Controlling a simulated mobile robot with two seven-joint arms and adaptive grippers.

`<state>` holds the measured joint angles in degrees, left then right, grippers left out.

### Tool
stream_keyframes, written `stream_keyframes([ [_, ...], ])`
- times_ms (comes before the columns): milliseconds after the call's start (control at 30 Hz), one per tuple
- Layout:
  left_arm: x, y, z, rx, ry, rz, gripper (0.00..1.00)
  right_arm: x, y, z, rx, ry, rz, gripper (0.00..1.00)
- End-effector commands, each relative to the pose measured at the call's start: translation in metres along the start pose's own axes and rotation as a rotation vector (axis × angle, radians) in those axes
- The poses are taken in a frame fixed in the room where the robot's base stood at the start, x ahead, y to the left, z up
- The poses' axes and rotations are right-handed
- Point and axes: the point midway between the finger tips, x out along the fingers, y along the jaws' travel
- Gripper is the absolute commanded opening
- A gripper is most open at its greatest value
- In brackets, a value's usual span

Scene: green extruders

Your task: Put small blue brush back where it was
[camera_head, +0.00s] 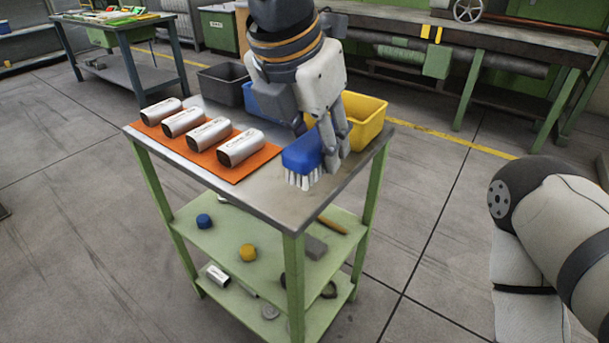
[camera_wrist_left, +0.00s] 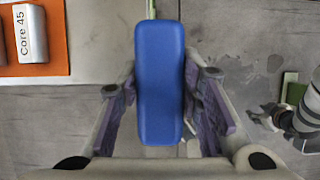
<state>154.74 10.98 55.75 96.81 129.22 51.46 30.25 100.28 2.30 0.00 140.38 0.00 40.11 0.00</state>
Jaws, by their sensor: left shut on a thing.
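The small blue brush (camera_head: 302,153) has a blue block body and white bristles that point down. My left gripper (camera_head: 331,150) is shut on it from above, over the right part of the cart's metal top (camera_head: 285,200). I cannot tell whether the bristles touch the top. In the left wrist view the brush (camera_wrist_left: 159,80) lies lengthwise between the two fingers of my left gripper (camera_wrist_left: 160,105). My right arm shows at the right of the head view.
An orange mat (camera_head: 246,170) with several silver "Core" cylinders (camera_head: 240,148) lies left of the brush. Grey (camera_head: 223,84), blue (camera_head: 262,100) and yellow (camera_head: 363,122) bins stand along the back. The front strip of the top is bare. Lower green shelves (camera_head: 215,237) hold small parts.

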Motion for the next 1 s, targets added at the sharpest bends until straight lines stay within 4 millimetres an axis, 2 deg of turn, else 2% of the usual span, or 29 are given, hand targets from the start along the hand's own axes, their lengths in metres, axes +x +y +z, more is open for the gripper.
stream_keyframes([
  [33,0.023,0.013,0.004,-0.008,0.016,-0.009,0.06,0.010,0.000,0.006,0.000,-0.029,0.001,0.40],
  [167,0.052,0.042,0.024,-0.007,0.015,-0.010,0.06,0.020,0.001,0.013,0.000,-0.058,0.003,0.40],
  [300,0.087,0.060,0.028,-0.002,0.014,-0.008,0.06,0.027,0.001,0.017,-0.001,-0.078,0.004,0.40],
  [467,0.104,0.070,0.031,0.001,0.010,-0.007,0.06,0.030,0.001,0.019,-0.001,-0.087,0.004,0.40],
  [533,0.118,0.076,0.032,0.001,0.010,-0.006,0.06,0.033,0.001,0.021,-0.001,-0.095,0.005,0.40],
  [600,0.129,0.074,0.026,0.004,0.010,-0.004,0.06,0.032,0.001,0.020,-0.001,-0.093,0.005,0.40],
  [700,0.138,0.074,0.022,0.004,0.007,-0.004,0.06,0.032,0.001,0.020,-0.001,-0.093,0.005,0.40],
  [1000,0.139,0.074,0.021,0.003,0.005,-0.004,0.06,0.032,0.001,0.020,-0.002,-0.091,0.005,0.40],
])
